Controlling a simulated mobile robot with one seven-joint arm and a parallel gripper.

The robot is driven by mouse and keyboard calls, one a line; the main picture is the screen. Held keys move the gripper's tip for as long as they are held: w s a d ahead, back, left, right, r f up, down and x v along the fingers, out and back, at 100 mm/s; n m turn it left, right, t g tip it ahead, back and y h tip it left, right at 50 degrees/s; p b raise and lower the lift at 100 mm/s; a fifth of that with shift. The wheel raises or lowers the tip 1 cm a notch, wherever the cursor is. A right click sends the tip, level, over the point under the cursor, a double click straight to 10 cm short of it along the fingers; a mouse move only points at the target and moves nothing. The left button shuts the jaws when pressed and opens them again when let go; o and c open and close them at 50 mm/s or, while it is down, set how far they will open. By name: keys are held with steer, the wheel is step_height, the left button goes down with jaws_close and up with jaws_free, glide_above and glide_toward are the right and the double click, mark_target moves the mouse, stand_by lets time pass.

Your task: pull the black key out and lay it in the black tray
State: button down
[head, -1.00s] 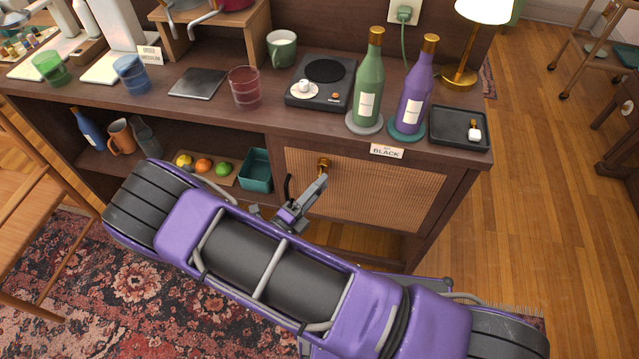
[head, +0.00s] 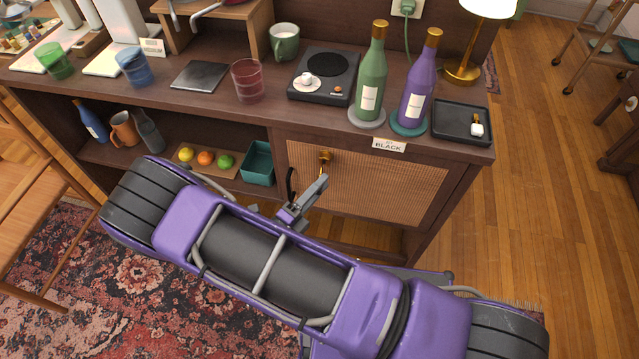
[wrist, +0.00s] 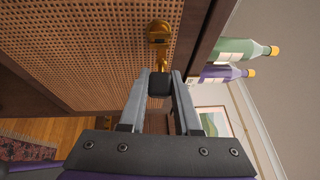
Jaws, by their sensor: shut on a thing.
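The black key (wrist: 159,86) is between the two fingers of my gripper (wrist: 160,76) in the wrist view, and the fingers are shut on its dark head. Its brass shaft points at the brass lock plate (wrist: 159,31) on the woven cabinet door; I cannot tell whether its tip is still inside. In the head view my gripper (head: 320,181) is just below and in front of the brass lock (head: 326,156), with a thin brass shaft between them. The black tray (head: 447,109) is on the cabinet top at the right and holds a white-headed key (head: 477,128).
A purple bottle (head: 414,100) and a green bottle (head: 371,85) stand left of the tray on round coasters. A label reading BLACK (head: 389,146) is on the cabinet edge. A brass lamp (head: 463,70) stands behind the tray. A teal bin (head: 258,165) is on the open shelf.

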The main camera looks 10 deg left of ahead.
steer(key=shift+s+a, duration=0.15)
steer(key=shift+s, duration=1.55)
